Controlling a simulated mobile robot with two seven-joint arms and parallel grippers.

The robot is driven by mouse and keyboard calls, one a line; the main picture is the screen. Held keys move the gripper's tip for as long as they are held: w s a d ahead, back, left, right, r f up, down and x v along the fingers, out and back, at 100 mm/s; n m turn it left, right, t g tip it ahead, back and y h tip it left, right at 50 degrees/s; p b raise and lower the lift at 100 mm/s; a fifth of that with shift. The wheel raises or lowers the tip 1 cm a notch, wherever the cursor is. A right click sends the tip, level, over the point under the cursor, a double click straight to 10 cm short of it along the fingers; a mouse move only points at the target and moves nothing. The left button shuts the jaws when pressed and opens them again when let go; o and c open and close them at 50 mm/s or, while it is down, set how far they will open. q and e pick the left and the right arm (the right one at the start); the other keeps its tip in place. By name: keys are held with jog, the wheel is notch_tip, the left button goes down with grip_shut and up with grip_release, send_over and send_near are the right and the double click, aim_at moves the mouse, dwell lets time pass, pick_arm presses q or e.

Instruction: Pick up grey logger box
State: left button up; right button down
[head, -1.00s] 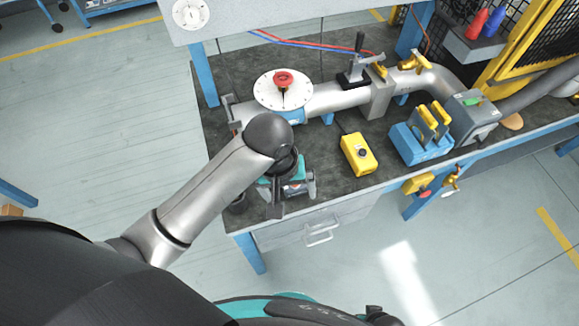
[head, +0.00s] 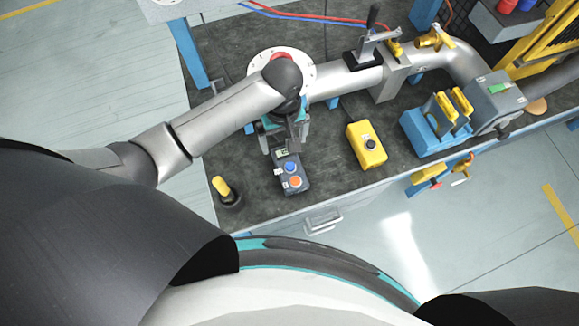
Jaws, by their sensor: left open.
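The grey logger box (head: 291,178) lies on the dark bench top near its front edge. It is dark grey with a blue button, an orange button and a small green patch near its far end. My left gripper (head: 285,143) is at the far end of the box, pointing down, with its fingers apart. The gripper partly covers that far end. I cannot tell whether the fingers touch the box. My right gripper is out of view.
A yellow button box (head: 366,146) stands to the right, and a blue holder (head: 424,133) with yellow-handled items is farther right. A yellow-topped knob (head: 223,188) is to the left. A grey pipe (head: 345,80) runs behind.

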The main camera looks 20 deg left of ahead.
pick_arm(q)
notch_tip(320, 180, down, 8)
jog(key=shift+w+r+b, duration=0.1)
jog(key=shift+w+b, duration=0.05)
jog(key=shift+b, duration=0.9)
jog(key=c, duration=0.9)
jog(key=shift+o, duration=0.2)
jog(key=shift+r, duration=0.1)
notch_tip(320, 180, up, 20)
jog(key=p, duration=0.5)
jog(key=b, duration=0.3)
send_over(284, 151)
jog(key=shift+f, duration=4.7)
